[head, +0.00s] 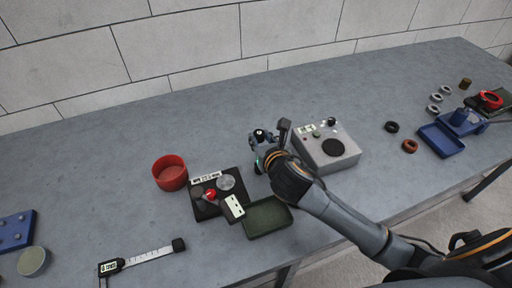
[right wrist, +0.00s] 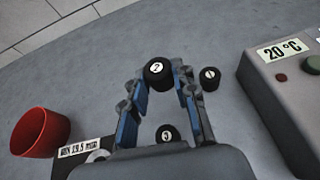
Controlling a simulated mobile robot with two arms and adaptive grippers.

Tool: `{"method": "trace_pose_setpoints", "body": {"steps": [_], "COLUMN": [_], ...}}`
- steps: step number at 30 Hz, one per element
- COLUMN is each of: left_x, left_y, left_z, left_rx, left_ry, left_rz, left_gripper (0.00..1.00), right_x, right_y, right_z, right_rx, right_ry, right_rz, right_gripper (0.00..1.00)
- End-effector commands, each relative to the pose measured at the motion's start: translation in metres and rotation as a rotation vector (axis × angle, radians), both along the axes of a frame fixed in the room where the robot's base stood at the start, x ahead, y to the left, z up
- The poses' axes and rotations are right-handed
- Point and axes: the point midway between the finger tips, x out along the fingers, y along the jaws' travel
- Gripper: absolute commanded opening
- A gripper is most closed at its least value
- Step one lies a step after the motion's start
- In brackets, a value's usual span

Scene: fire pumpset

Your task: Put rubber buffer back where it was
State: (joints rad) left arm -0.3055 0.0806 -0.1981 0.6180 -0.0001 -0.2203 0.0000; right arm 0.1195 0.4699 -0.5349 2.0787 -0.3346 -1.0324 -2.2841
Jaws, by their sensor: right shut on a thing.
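In the right wrist view, a black rubber buffer marked 2 (right wrist: 157,74) sits between the fingertips of my right gripper (right wrist: 162,78). The gripper is shut on it. A buffer marked 1 (right wrist: 209,78) stands just outside the right finger. A buffer marked 3 (right wrist: 168,134) shows between the fingers, closer to the palm. In the head view, my right gripper (head: 264,144) is left of the grey instrument box and behind the green tray (head: 268,218). The buffer marked 2 (head: 260,134) shows small and dark at its tips. My left gripper is out of view.
A grey instrument box (head: 346,160) stands close right of the gripper. A red cup (head: 170,173) and a black gauge stand (head: 204,211) are to the left. A caliper (head: 142,259) lies in front. A blue tray (head: 441,141) and several rings lie at right. The back of the table is clear.

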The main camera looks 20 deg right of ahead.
Motion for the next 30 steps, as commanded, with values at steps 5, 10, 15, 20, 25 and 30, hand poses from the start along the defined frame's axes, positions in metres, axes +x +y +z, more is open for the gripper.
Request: {"method": "trace_pose_setpoints", "body": {"steps": [5, 10, 15, 20, 25, 30], "left_x": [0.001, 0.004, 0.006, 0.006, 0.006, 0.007], "left_y": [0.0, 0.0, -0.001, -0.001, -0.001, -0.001], "left_z": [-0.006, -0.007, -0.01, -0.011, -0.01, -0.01], "left_rx": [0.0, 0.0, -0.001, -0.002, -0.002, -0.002], "left_ry": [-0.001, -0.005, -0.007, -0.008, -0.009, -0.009], "left_rz": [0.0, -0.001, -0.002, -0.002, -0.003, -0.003], "left_gripper": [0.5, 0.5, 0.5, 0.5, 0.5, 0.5], "right_x": [0.021, 0.029, 0.03, 0.03, 0.03, 0.03], "right_y": [0.003, 0.004, 0.005, 0.005, 0.005, 0.004], "right_z": [-0.024, -0.035, -0.06, -0.066, -0.066, -0.069], "right_rx": [0.0, 0.001, 0.002, 0.0, -0.001, -0.001], "right_ry": [-0.003, -0.002, 0.001, -0.003, -0.003, -0.003], "right_rz": [-0.001, 0.0, -0.001, 0.0, 0.0, 0.0], "right_gripper": [0.06, 0.06, 0.06, 0.06, 0.06, 0.34]}}
